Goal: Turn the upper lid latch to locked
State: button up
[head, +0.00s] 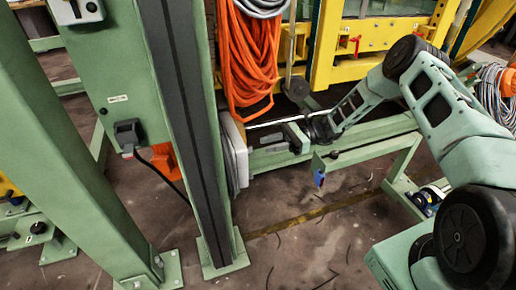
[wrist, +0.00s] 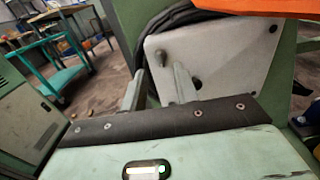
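A pale grey lid plate (wrist: 225,60) is mounted in a green frame ahead of my gripper (wrist: 160,72) in the wrist view. A small grey knob (wrist: 160,57) on the plate shows between my fingertips and may be the upper latch. Its turn position is too unclear to tell. My two fingers stand apart with a gap between them, and nothing is visibly clamped. I cannot tell whether they touch the knob. In the head view, my gripper (head: 268,142) points left at the pale plate (head: 236,150), seen nearly edge-on beside the green post.
A coiled orange hose (head: 250,55) hangs just above my gripper. A green post (head: 190,110) stands left of the plate. A green rail (head: 370,130) runs below my arm. Yellow framing (head: 365,45) is behind. The brown floor (head: 310,240) in front is largely clear.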

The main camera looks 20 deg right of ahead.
aim_at(249, 150)
jog(key=shift+a, duration=2.25)
grip_shut()
jog(key=shift+n, duration=0.3)
jog(key=shift+s+f+n, duration=0.1)
jog(key=shift+n, duration=4.2)
jog(key=shift+s+f+n, duration=0.1)
jog(key=shift+n, duration=4.2)
